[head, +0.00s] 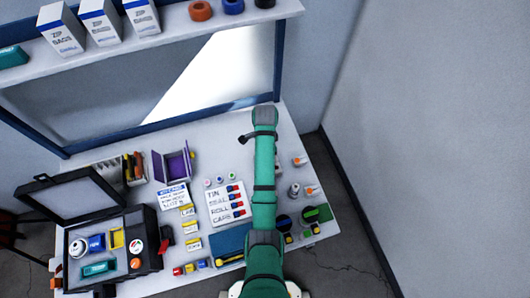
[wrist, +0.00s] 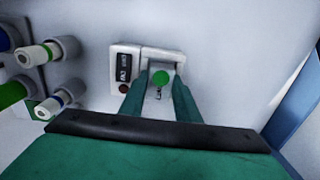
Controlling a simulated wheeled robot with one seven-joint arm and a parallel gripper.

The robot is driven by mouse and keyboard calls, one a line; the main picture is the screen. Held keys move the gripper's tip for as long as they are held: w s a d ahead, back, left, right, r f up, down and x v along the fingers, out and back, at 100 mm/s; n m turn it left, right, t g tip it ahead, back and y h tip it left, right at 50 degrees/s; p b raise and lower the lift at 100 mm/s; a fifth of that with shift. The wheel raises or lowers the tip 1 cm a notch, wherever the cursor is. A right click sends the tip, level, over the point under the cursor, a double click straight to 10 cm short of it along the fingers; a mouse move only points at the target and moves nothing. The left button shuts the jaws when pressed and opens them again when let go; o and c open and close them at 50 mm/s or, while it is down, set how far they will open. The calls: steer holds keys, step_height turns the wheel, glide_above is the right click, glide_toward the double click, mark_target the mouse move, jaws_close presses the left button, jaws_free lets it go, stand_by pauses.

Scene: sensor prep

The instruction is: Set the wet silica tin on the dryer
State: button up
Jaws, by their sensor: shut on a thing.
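In the wrist view my gripper (wrist: 161,88) reaches forward with its two green fingers close together. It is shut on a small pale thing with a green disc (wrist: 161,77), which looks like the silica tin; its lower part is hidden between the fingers. A white box with a black label and a dark red knob, apparently the dryer (wrist: 124,66), is just left of and behind the fingertips. I cannot tell whether the tin touches it. In the head view my arm hides the gripper and the tin.
In the head view, a labelled card (head: 229,204), a purple open box (head: 174,163) and an open black case (head: 140,262) lie left of my arm. A shelf (head: 170,46) runs above the bench.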

steer(key=shift+f, duration=0.15)
stand_by(0.5)
steer(key=o, duration=1.3)
steer(key=shift+s, duration=0.1)
